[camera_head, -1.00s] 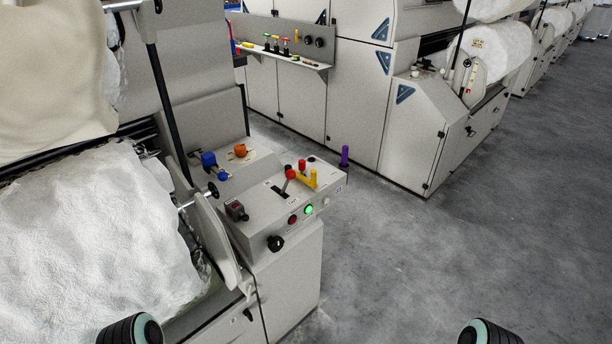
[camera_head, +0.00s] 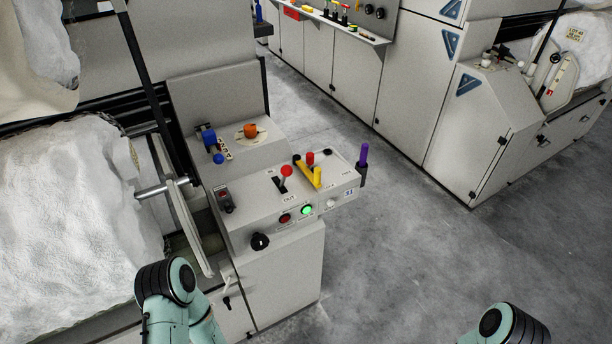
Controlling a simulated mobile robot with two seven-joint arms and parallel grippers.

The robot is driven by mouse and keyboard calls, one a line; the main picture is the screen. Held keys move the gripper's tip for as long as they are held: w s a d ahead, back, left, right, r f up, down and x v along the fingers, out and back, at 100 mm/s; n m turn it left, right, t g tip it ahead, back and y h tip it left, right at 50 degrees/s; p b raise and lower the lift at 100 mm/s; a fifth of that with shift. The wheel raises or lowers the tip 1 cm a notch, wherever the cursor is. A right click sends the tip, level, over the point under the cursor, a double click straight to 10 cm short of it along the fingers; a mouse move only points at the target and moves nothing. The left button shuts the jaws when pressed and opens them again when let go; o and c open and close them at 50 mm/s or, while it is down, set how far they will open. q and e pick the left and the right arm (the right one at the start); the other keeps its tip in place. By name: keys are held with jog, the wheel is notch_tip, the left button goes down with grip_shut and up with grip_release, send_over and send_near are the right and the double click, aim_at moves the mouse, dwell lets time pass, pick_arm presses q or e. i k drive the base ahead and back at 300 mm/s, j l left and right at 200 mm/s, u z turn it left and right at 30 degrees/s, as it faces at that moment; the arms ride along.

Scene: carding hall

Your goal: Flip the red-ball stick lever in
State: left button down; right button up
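The red-ball stick lever (camera_head: 286,172) stands in a dark slot on the top of the grey control console (camera_head: 250,208). Its ball is at the upper end of a short stick, and a label that seems to read "OUT" sits on the near side of the slot. In the head view, parts of my two arms show at the bottom left and bottom right, both well short of the lever. Neither gripper is in view.
Around the lever are a yellow handle (camera_head: 309,173), a blue valve-like control (camera_head: 210,143), an orange knob (camera_head: 250,131), a purple grip (camera_head: 363,155), a green lit button (camera_head: 306,210) and a black knob (camera_head: 260,241). White fibre rolls (camera_head: 70,220) lie left. The floor at right is clear.

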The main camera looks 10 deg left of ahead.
aim_at(286, 170)
jog(key=i+l+u, duration=0.1)
jog(key=l, duration=0.25)
jog(key=i+l, duration=0.25)
jog(key=l, duration=0.15)
jog(key=i+l+u, duration=0.15)
jog(key=l, duration=0.2)
jog(key=i, duration=0.05)
